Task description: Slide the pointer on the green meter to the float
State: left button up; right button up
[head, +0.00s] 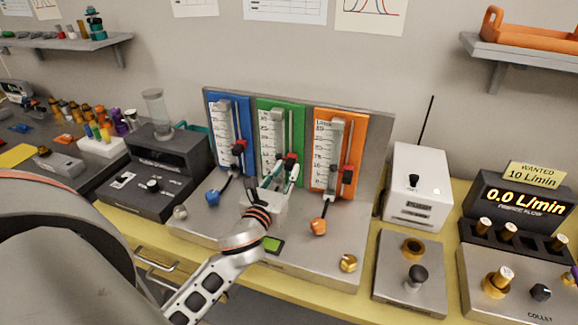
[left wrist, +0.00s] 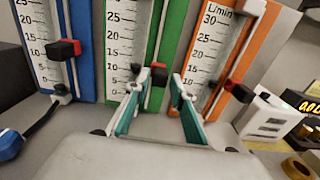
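The green meter (head: 280,122) stands between the blue and orange ones on the upright panel. Its red and black pointer (head: 291,157) sits low on its rail; the left wrist view shows the pointer (left wrist: 159,75) between my fingertips. The dark float (left wrist: 136,68) is low in the clear tube, left of the pointer and at nearly the same height in that view. My left gripper (head: 282,179) is open in front of the green meter, its fingers (left wrist: 160,82) on either side of the pointer with a gap on the right. Contact on the left is unclear.
The blue meter's pointer (head: 239,147) is to the left and the orange meter's pointer (head: 348,174) to the right, both close by. Blue (head: 212,198) and orange (head: 319,227) knobs stand on the base. A white box (head: 415,185) stands right of the panel.

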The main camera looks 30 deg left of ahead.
pick_arm(q)
jog(key=v, duration=0.8)
jog(key=shift+s, duration=0.4)
jog(key=shift+d, duration=0.15)
